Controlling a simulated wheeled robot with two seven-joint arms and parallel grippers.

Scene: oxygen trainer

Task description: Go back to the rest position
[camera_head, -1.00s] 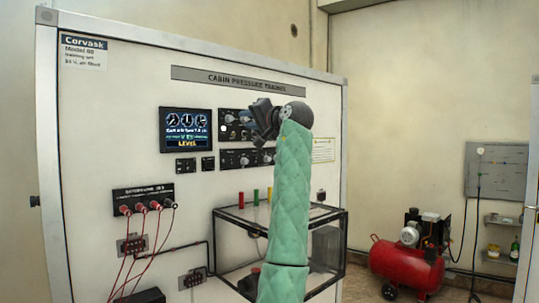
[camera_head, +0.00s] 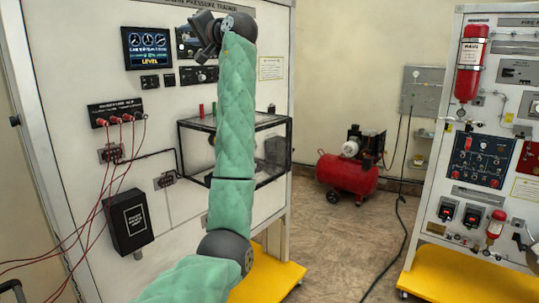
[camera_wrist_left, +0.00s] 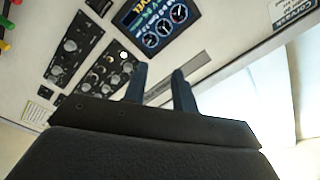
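My left arm, in a green padded sleeve, stands raised in front of the white cabin pressure trainer panel (camera_head: 75,75) in the head view. My left gripper (camera_head: 203,50) is at the arm's top, in front of the knob modules right of the display (camera_head: 148,47). In the left wrist view the two dark fingers of the left gripper (camera_wrist_left: 160,85) stand apart with nothing between them. Behind them that view shows the display (camera_wrist_left: 158,25) and the knob modules (camera_wrist_left: 95,65), tilted. My right gripper is not in view.
A clear box (camera_head: 285,150) with a black frame juts from the panel. Red cables run from the jack block (camera_head: 117,112) to the lower left. A red compressor (camera_head: 347,175) stands behind. A second panel (camera_head: 480,100) on a yellow base (camera_head: 460,272) stands right. Floor between is partly clear.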

